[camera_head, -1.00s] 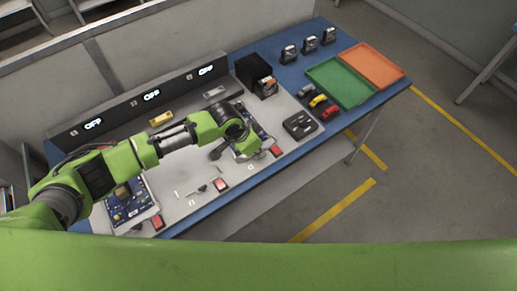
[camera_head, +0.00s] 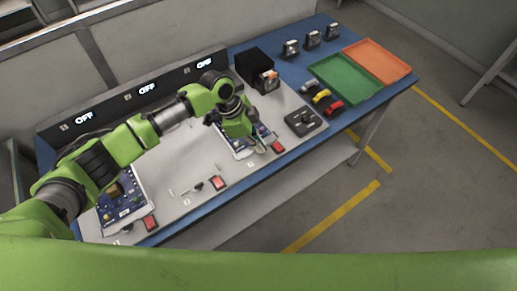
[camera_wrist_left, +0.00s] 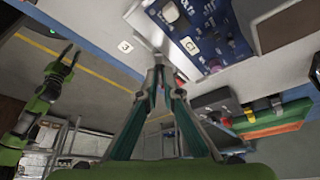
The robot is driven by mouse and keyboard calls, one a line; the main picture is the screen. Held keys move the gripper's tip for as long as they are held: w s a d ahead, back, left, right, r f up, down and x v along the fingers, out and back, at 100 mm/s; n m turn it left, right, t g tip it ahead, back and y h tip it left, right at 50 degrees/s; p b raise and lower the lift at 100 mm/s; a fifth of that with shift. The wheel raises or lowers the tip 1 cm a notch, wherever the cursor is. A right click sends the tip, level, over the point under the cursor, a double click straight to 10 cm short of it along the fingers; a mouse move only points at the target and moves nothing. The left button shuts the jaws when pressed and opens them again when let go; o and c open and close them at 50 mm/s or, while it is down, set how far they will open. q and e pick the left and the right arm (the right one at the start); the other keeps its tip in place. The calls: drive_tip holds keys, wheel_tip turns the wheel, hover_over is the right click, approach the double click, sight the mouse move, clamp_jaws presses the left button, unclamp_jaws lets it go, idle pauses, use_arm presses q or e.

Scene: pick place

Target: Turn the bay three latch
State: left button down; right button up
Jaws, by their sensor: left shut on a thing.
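My left gripper (camera_head: 255,150) is low over the front of the bay three board (camera_head: 236,152), pointing down; its fingertips are mostly hidden in the head view. In the left wrist view my left gripper (camera_wrist_left: 158,65) has its fingertips close together on a grey metal bar, which looks like the bay three latch (camera_wrist_left: 146,28). The latch lies between the white label "3" (camera_wrist_left: 125,46) and the blue board (camera_wrist_left: 205,25). The exact contact is small and hard to see. My right gripper (camera_wrist_left: 68,58) appears far off at the left of the wrist view, too small to read.
A red button (camera_head: 277,146) is beside the bay three board. A dark tray (camera_head: 305,121) lies to its right, and a black box (camera_head: 254,68) stands behind. Green (camera_head: 345,78) and orange (camera_head: 377,62) trays lie at the far right. The display panel (camera_head: 145,91) reads OFF.

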use_arm(q)
drive_tip(key=m+g+b, duration=0.1)
drive_tip(key=m+b, duration=0.3)
drive_tip(key=m+g+b, duration=0.1)
drive_tip(key=m+b, duration=0.1)
drive_tip(key=shift+w+d+f+g+y+b, duration=0.2)
drive_tip(key=shift+w+f+g+y+b, duration=0.1)
drive_tip(key=shift+y+b, duration=0.1)
drive_tip(key=shift+w+d+r+m+g+y+b, duration=0.1)
drive_tip(key=shift+m+g+y+b, duration=0.2)
drive_tip(key=shift+m+b, duration=0.75)
drive_tip(key=shift+r+m+g+y+b, duration=0.1)
drive_tip(key=shift+m+g+y+b, duration=0.15)
drive_tip(key=shift+m+b, duration=0.75)
drive_tip(key=shift+m, duration=0.35)
drive_tip(key=c, duration=2.2)
unclamp_jaws()
drive_tip(key=shift+r, duration=0.1)
drive_tip(key=v, duration=1.2)
